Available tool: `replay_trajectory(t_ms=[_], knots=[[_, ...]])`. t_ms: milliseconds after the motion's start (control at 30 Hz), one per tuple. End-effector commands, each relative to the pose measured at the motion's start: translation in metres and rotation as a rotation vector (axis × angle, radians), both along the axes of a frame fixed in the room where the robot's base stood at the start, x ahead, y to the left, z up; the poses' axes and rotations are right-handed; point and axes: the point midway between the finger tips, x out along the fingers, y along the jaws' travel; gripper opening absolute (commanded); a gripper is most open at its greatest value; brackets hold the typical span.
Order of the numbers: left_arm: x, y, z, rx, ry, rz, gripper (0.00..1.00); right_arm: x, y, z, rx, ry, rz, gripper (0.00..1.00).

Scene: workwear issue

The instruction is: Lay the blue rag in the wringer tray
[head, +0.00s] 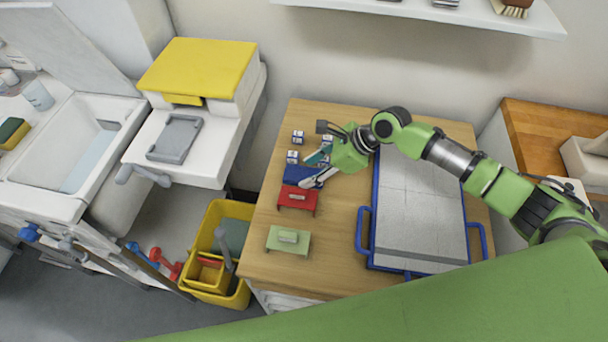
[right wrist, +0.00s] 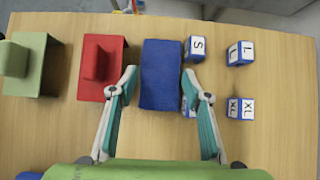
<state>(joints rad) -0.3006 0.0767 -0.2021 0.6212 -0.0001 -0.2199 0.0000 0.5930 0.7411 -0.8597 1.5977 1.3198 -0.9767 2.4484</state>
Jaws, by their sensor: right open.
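The blue rag (right wrist: 161,88) lies flat on the wooden table, and it also shows in the head view (head: 293,173), partly behind the gripper. My right gripper (head: 309,170) is open, with its fingertips on either side of the rag; in the right wrist view the open fingers (right wrist: 159,73) straddle it. Whether they touch it I cannot tell. A yellow bucket (head: 242,212) with a grey insert stands on the floor. I cannot tell which of these is the wringer tray. My left gripper is not in view.
A red block with a handle (right wrist: 104,68) lies beside the rag, and a green one (right wrist: 22,65) lies beyond it. Several letter-marked blue cubes (right wrist: 240,52) stand on the rag's other side. A large grey tray with blue handles (head: 420,225) fills the table's right part.

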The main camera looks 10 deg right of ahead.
Motion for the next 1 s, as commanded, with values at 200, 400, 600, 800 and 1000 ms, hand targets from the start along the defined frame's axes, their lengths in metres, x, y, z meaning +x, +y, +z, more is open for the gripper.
replay_trajectory(t_ms=[200, 400, 600, 800, 1000], knots=[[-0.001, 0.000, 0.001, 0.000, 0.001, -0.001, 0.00, 0.005, 0.010, -0.013, 0.000, -0.002, 0.000, 0.44], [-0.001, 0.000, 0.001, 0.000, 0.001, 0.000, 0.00, 0.004, 0.010, -0.013, -0.001, -0.001, 0.000, 0.39], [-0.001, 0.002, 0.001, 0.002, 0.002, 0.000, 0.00, 0.004, 0.010, -0.013, 0.000, -0.002, 0.000, 0.15], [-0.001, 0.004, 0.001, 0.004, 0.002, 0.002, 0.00, 0.004, 0.010, -0.012, -0.001, -0.001, 0.000, 0.15], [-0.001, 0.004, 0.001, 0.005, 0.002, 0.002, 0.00, 0.005, 0.009, -0.002, 0.001, -0.003, 0.000, 0.15]])
